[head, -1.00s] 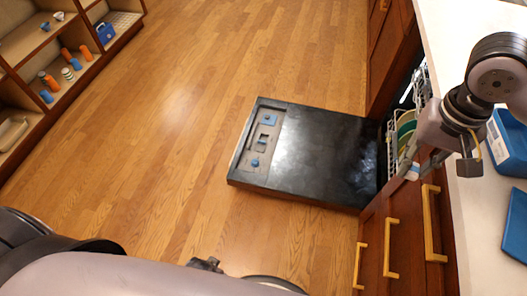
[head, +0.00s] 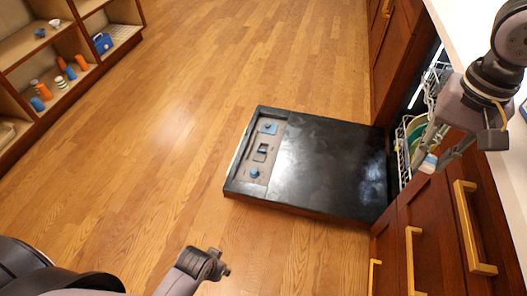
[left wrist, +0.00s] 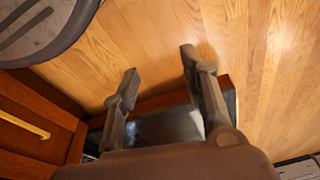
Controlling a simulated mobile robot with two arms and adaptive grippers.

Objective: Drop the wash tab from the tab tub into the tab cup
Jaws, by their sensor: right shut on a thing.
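My right gripper (head: 438,154) is shut on the wash tab (head: 429,163), a small white and blue block with an orange trace. It holds it beside the dishwasher opening, right of the open door. The black door (head: 330,165) lies flat, and its inner panel holds the tab cup (head: 262,151), a small dark recess between a blue square piece and a blue knob. A blue edge at the right border, probably the tab tub (head: 523,110), is mostly cut off. My left gripper (left wrist: 158,62) is open and empty in the left wrist view, its fingers apart over the floor and a dark surface.
A dish rack (head: 404,155) with plates stands inside the dishwasher. Wooden drawers with yellow handles (head: 414,262) and a white counter (head: 470,30) border the right. A shelf (head: 85,80) with small blue and orange items stands at the left. The wooden floor between is clear.

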